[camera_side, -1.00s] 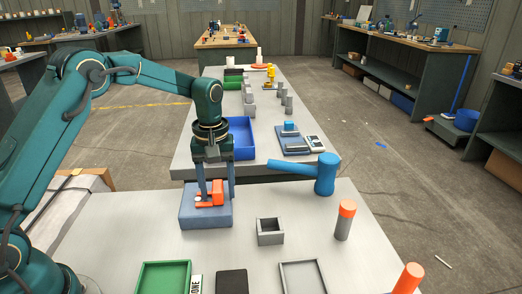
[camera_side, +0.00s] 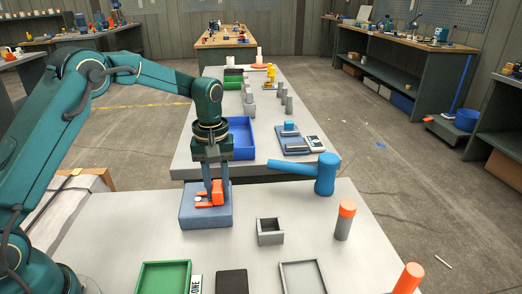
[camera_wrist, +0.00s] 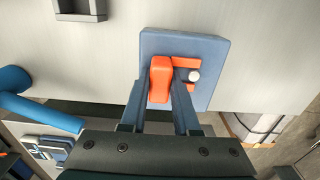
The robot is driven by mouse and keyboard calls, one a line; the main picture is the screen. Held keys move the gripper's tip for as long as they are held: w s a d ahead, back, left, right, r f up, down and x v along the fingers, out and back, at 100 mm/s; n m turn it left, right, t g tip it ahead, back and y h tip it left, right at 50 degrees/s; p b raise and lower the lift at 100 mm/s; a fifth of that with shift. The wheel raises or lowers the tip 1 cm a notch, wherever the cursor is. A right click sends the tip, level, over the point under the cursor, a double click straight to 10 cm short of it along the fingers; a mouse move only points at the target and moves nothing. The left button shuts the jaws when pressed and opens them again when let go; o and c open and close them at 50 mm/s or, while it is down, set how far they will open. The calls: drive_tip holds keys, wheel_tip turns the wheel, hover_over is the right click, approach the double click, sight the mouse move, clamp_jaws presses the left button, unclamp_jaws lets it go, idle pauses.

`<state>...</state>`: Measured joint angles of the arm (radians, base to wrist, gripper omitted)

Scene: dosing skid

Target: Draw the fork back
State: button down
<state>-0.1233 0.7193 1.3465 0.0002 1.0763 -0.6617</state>
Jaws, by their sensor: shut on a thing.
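The orange fork (camera_side: 218,189) lies on a blue-grey block (camera_side: 190,219) on the near bench. It has a thick upright grip and two flat prongs pointing left in the side view. In the wrist view the fork (camera_wrist: 160,76) has its prongs pointing right, with a pale round pin (camera_wrist: 194,76) between them near their ends. The pin also shows in the side view (camera_side: 198,199). My gripper (camera_side: 217,187) points down and is shut on the fork's grip, one finger on each side. In the wrist view my gripper (camera_wrist: 159,97) partly hides the lower prong.
A blue mallet (camera_side: 324,175) and an open grey box (camera_side: 270,238) are right of the block. An orange-capped cylinder (camera_side: 344,220) stands farther right. A green tray (camera_side: 163,266) is at the front. Bare bench top lies between block and grey box.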

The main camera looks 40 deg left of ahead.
drive_tip(key=shift+w, duration=0.1)
idle(0.7)
drive_tip(key=shift+w+d+r, duration=0.1)
drive_tip(key=shift+w+d, duration=1.15)
drive_tip(key=c, duration=0.6)
unclamp_jaws()
drive_tip(key=shift+c, duration=0.2)
drive_tip(key=shift+r, duration=2.55)
